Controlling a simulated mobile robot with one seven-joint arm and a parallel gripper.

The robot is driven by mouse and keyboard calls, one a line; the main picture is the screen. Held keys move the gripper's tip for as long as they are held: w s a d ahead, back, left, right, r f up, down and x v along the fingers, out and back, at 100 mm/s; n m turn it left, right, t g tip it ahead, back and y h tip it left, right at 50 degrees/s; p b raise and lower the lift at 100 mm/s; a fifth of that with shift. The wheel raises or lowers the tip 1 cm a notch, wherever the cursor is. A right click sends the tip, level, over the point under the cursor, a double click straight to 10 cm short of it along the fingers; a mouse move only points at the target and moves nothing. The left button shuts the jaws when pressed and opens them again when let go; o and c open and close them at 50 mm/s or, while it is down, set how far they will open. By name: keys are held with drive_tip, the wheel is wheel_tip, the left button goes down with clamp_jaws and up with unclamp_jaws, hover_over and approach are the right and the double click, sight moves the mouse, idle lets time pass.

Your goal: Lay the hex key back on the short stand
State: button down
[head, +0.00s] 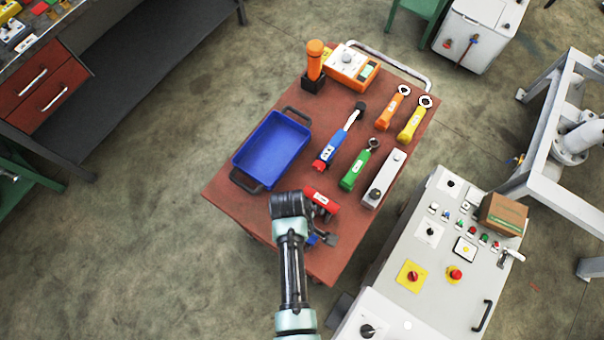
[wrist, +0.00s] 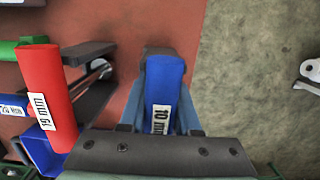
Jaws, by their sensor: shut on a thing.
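My gripper (wrist: 164,100) is shut on a blue handle (wrist: 167,78) labelled 10 mm, with a finger on each side. I take this handle to be the hex key; its metal part is not clear. In the head view my gripper is low over the cart's front, and a bit of blue (head: 312,239) shows beside it. A dark bracket-like piece (wrist: 92,85) with shiny metal inside lies left of the handle in the wrist view, apart from it. I cannot tell whether it is the short stand.
A red-handled tool (head: 321,200) lies beside my arm on the brown cart (head: 232,198). A blue tray (head: 272,148) is to its left. Green (head: 355,170), orange (head: 388,114) and yellow (head: 411,124) tools lie farther back. The cart's edge and floor are close to the handle.

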drive_tip(key=shift+f, duration=0.25)
idle(0.6)
unclamp_jaws()
idle(0.5)
drive_tip(key=shift+r, duration=0.15)
idle(0.4)
drive_tip(key=shift+r+p, duration=0.85)
drive_tip(key=shift+p, duration=0.25)
